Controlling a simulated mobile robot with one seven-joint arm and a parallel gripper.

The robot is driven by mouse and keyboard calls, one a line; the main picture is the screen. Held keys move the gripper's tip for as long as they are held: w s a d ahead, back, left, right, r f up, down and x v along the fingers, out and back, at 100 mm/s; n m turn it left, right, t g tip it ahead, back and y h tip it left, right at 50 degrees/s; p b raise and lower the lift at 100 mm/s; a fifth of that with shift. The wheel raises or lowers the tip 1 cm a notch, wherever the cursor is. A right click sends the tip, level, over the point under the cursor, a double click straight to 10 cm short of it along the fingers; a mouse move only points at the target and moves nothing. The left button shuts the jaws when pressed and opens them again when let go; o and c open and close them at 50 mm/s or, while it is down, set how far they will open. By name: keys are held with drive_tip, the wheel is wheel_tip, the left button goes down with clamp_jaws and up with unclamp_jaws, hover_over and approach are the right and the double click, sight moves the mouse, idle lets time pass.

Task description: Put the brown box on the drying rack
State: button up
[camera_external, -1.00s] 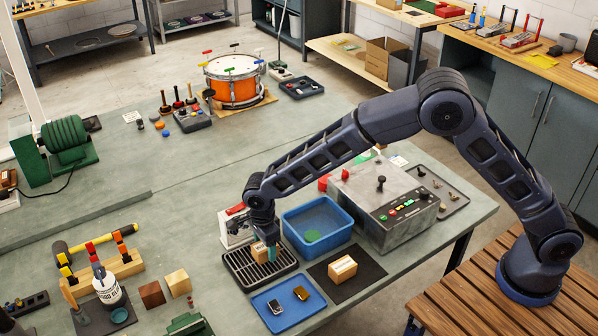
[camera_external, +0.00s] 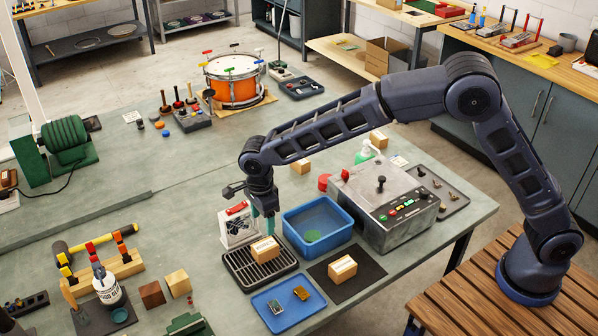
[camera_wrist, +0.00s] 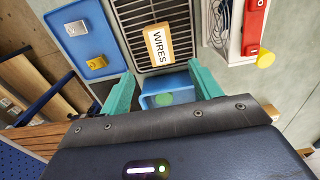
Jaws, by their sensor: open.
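A brown box (camera_external: 265,249) with a white label rests on the black slatted drying rack (camera_external: 240,270). My gripper (camera_external: 263,226), with teal fingers, is above and behind the box. In the wrist view my gripper (camera_wrist: 163,85) is open and empty, with the box apart from the fingertips.
A blue bin (camera_external: 318,224) stands right of the rack. A second labelled brown box (camera_external: 342,268) sits on a black mat (camera_external: 364,273). A blue tray (camera_external: 277,325) with two small items lies in front. A grey control box (camera_external: 385,205) stands farther right.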

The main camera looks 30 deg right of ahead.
drive_tip(key=d+r+n, duration=0.2)
drive_tip(key=d+r, duration=0.4)
drive_tip(key=d, duration=0.3)
drive_tip(key=w+d+r+n+t+y, duration=0.1)
drive_tip(key=d+r+n, duration=0.1)
drive_tip(key=d+r, duration=0.45)
drive_tip(key=d+r+n, duration=0.2)
drive_tip(key=d+r, duration=0.2)
drive_tip(key=d, duration=0.6)
drive_tip(key=s+d+r+n+t, duration=0.1)
drive_tip(key=s+d+r+n, duration=0.2)
drive_tip(key=d, duration=0.6)
drive_tip(key=s+d+r+n, duration=0.1)
drive_tip(key=s+d+r, duration=0.3)
drive_tip(key=d, duration=0.5)
drive_tip(key=s+d+f+n+t, duration=0.1)
drive_tip(key=s+d+n, duration=0.3)
drive_tip(key=s+d, duration=0.4)
drive_tip(key=s+d+f+n+t+h, duration=0.1)
drive_tip(key=s+d+n, duration=0.3)
drive_tip(key=s+d, duration=0.4)
drive_tip(key=s+f, duration=0.1)
drive_tip(key=s, duration=0.5)
drive_tip(key=shift+d+f+t, duration=0.3)
drive_tip(key=shift+d, duration=0.05)
drive_tip(key=shift+c, duration=0.6)
